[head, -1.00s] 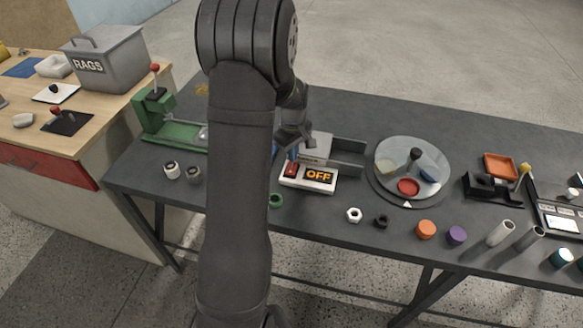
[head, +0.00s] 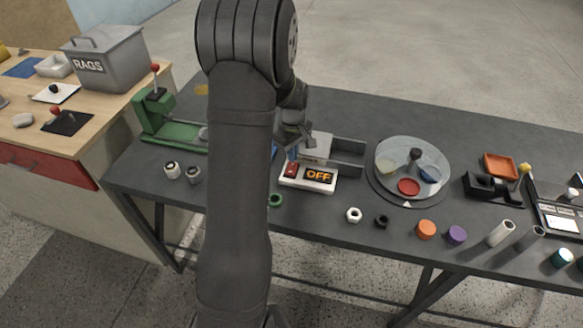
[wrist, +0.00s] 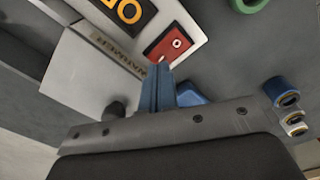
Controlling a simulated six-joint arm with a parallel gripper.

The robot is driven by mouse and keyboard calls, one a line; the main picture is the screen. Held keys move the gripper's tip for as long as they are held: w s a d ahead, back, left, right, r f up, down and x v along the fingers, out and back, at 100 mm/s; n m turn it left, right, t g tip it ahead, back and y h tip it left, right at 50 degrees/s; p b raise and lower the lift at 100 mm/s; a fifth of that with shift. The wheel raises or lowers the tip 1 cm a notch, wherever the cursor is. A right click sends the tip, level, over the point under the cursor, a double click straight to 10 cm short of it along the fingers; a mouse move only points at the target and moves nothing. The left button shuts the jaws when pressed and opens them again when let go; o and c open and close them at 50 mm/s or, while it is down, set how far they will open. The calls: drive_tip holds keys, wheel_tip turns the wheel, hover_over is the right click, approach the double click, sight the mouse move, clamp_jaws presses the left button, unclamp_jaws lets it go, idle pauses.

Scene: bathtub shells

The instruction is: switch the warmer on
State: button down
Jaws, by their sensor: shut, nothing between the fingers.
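My gripper (wrist: 159,68) is shut and empty. Its blue fingertips are at the edge of the red switch in the wrist view; I cannot tell whether they touch it. In the head view my gripper (head: 293,158) is just above and behind the switch, partly hidden by my arm.
A grey open tray (head: 350,155) adjoins the warmer at its back right. A round glass-topped turntable (head: 440,160) stands to the right. A green ring (head: 275,200) and a white nut (head: 354,215) lie in front. A green press (head: 165,125) stands at the left.

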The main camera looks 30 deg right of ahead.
sight(293, 164)
drive_tip(key=shift+f, duration=1)
idle(0.8)
drive_tip(key=shift+r, duration=3.55)
drive_tip(key=shift+f, duration=0.1)
wheel_tip(293, 164, down, 7)
drive_tip(key=shift+r, duration=0.1)
drive_tip(key=shift+r, duration=0.1)
